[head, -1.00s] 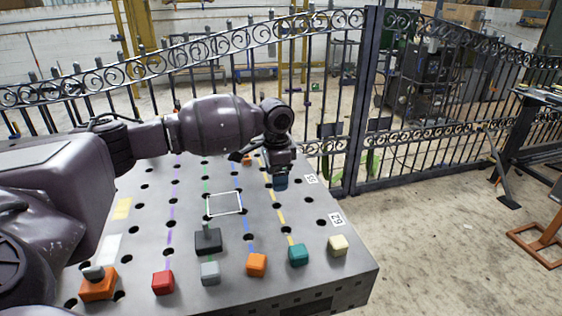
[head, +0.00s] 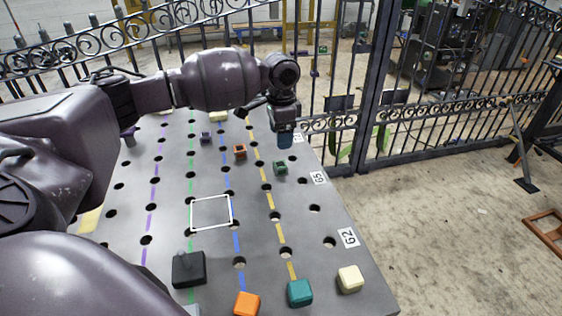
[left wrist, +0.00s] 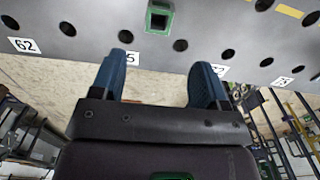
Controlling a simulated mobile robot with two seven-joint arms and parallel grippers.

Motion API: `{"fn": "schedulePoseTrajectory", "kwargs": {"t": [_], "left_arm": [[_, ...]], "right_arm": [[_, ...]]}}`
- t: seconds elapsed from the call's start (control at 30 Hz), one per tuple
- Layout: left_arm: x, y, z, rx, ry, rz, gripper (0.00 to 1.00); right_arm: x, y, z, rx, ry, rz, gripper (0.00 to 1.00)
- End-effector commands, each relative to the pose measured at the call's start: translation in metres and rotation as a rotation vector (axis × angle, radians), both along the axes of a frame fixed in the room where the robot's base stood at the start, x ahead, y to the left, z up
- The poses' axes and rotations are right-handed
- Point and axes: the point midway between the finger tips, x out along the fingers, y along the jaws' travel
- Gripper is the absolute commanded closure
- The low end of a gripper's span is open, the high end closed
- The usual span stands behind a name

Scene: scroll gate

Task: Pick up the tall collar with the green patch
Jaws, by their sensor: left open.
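A small square collar with green on it (head: 280,168) stands on the grey perforated table near its right edge. In the left wrist view the green collar (left wrist: 158,18) shows from above with a dark square opening, at the top of the picture beyond the fingertips. Its height is hard to judge. My left gripper (head: 285,138) points down just behind the collar in the head view, apart from it. Its two blue fingers (left wrist: 158,78) are spread with nothing between them. My right gripper is not in view.
An orange collar (head: 240,151) and a purple collar (head: 206,137) stand to the left of the green one. A black block with a knob (head: 188,268), a teal block (head: 299,292) and a cream block (head: 350,278) line the front. A metal gate (head: 365,110) stands behind the table.

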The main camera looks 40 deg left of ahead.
Motion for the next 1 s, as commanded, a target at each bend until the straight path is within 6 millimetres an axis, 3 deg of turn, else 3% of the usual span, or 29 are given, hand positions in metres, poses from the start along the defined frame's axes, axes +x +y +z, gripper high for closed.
{"fn": "schedulePoseTrajectory", "kwargs": {"t": [0.33, 0.63, 0.9, 1.0], "left_arm": [[-0.001, 0.0, -0.046, 0.0, 0.006, 0.0, 0.32], [-0.001, 0.001, -0.065, 0.001, 0.003, 0.0, 0.32], [-0.002, 0.001, -0.102, 0.0, 0.006, 0.0, 0.32], [-0.002, 0.001, -0.108, -0.001, 0.003, 0.0, 0.32]], "right_arm": [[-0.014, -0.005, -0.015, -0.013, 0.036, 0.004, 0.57], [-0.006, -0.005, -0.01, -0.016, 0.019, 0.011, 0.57], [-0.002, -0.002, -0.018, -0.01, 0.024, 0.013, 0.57], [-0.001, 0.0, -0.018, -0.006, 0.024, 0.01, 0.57]]}}
